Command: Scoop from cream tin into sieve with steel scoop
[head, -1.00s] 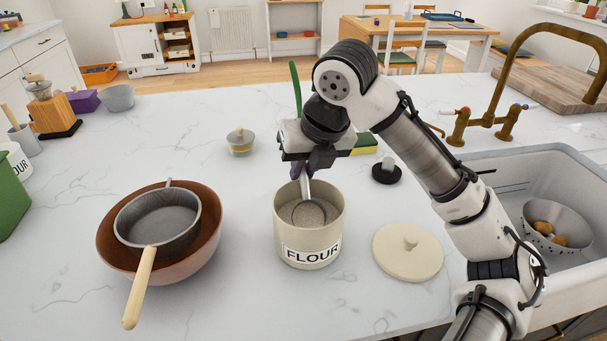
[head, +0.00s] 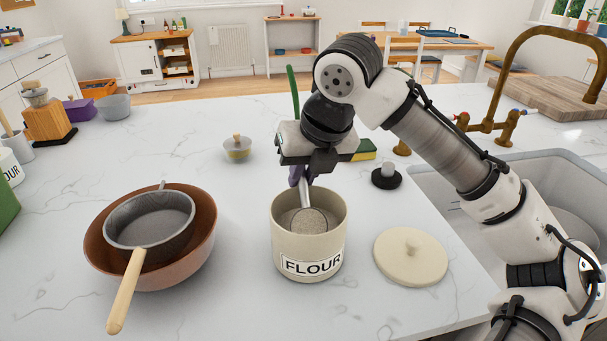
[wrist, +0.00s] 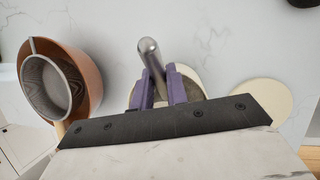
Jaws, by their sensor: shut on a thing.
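The cream tin (head: 308,262), labelled FLOUR, stands open on the counter with greyish flour inside. My gripper (head: 301,176) is above the tin, shut on the handle of the steel scoop (head: 309,220). The scoop's bowl is inside the tin, at the flour; how deep it sits I cannot tell. In the wrist view the purple fingers (wrist: 162,88) hold the scoop handle (wrist: 150,58) over the tin. The grey sieve (head: 150,222) with a wooden handle (head: 126,290) rests in a brown bowl (head: 205,250) left of the tin.
The tin's cream lid (head: 410,257) lies to the right. A black-based object (head: 386,177), a sponge (head: 365,150) and a small knobbed pot (head: 237,148) stand behind. The sink (head: 520,180) is at the right. The counter between bowl and tin is clear.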

